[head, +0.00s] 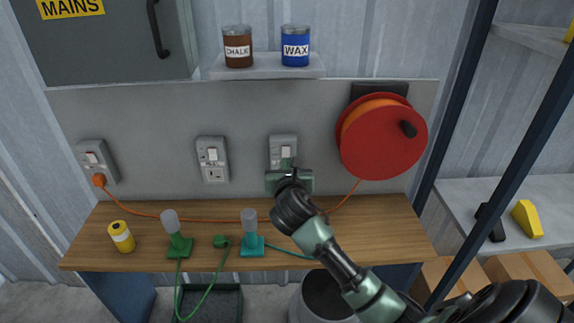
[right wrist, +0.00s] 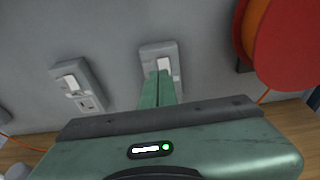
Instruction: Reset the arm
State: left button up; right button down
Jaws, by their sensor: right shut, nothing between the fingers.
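My right arm reaches in from the lower right in the head view. Its green gripper (head: 287,164) is in front of the right wall socket (head: 283,147), with the fingers over the lower part of the socket. In the right wrist view the two green fingers (right wrist: 161,84) are together with nothing between them. The same socket (right wrist: 160,52) is just beyond the fingertips, its white switch beside them. I cannot tell whether the fingers touch it. My left gripper is not in view.
A wooden bench (head: 340,230) carries a yellow can (head: 121,237), two green-based lamps (head: 178,240) (head: 251,240) and a green plug (head: 221,241). A red cable reel (head: 383,137) hangs right of the socket. An orange cord runs from the reel to the left socket (head: 97,162).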

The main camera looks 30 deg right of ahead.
jog(key=s+a+f+m+g+y, duration=0.2)
jog(key=s+a+f+m, duration=0.3)
jog(key=s+f+m, duration=0.25)
jog(key=s+a+f+m+g+y, duration=0.2)
jog(key=s+a+f+m+g, duration=0.15)
jog(key=s+f+m, duration=0.35)
jog(key=s+a+f+m+g+y, duration=0.25)
jog(key=s+a+m, duration=0.35)
jog(key=s, duration=0.4)
jog(key=s+a+f+m+g+y, duration=0.2)
jog(key=s+a+f+m, duration=0.15)
jog(key=s+m, duration=0.55)
jog(key=s+f+n+g, duration=0.1)
jog(key=s+f, duration=0.1)
jog(key=f, duration=1.1)
jog(key=s+f+n, duration=0.1)
jog(key=s+f, duration=0.1)
jog(key=f, duration=1.1)
jog(key=s+d+f+g, duration=0.1)
jog(key=s+d+f, duration=0.2)
jog(key=s+f, duration=1.2)
jog(key=shift+s+f, duration=0.25)
jog(key=shift+s, duration=0.3)
